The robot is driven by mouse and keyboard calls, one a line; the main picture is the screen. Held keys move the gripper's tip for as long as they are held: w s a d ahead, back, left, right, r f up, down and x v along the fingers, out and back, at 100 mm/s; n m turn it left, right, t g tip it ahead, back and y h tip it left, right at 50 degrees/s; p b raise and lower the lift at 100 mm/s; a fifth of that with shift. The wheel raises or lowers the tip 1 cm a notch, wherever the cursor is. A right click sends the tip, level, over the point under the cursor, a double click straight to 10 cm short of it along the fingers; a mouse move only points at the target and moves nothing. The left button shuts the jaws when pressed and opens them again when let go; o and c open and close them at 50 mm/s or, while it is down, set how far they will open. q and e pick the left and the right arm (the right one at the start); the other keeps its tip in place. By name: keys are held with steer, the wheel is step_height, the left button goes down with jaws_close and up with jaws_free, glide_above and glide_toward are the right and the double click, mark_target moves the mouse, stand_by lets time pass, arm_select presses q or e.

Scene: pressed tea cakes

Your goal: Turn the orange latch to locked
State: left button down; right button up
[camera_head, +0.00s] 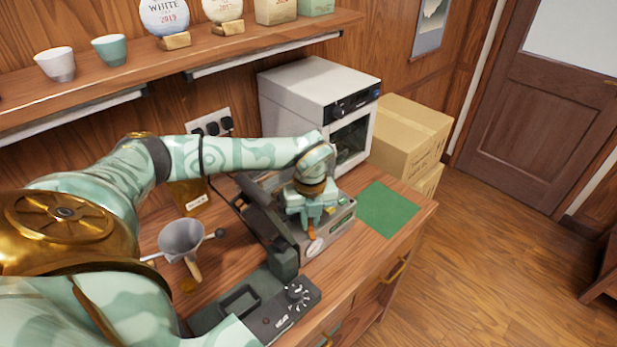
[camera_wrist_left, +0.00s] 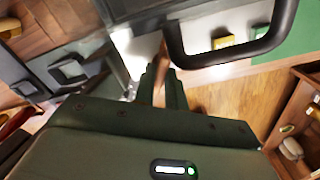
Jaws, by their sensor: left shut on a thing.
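The orange latch (camera_head: 311,232) is on the front of a dark grey press (camera_head: 330,232) on the wooden counter. My left gripper (camera_head: 312,218) reaches down over the press from the left, and its fingers are shut on the latch. In the left wrist view the latch (camera_wrist_left: 159,88) shows as a narrow orange-brown strip between the dark fingers. The fingers hide most of the latch, so I cannot tell which way it is turned. My right gripper is not in view.
A metal funnel (camera_head: 181,240) stands left of the press. A dark scale-like device (camera_head: 236,303) lies in front. A white oven (camera_head: 318,95) and cardboard boxes (camera_head: 410,130) stand behind. A green mat (camera_head: 387,209) lies clear on the right. A shelf (camera_head: 130,80) with cups runs above.

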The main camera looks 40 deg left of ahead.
arm_select(q)
steer(key=n+p, duration=0.1)
steer(key=n, duration=0.2)
steer(key=n+p, duration=0.1)
steer(key=n, duration=0.1)
steer(key=shift+w+n, duration=0.2)
steer(key=shift+n, duration=0.2)
stand_by(0.4)
steer(key=c, duration=1.5)
jaws_free()
step_height(320, 180, up, 16)
steer(key=shift+r+p, duration=0.15)
steer(key=shift+p, duration=0.15)
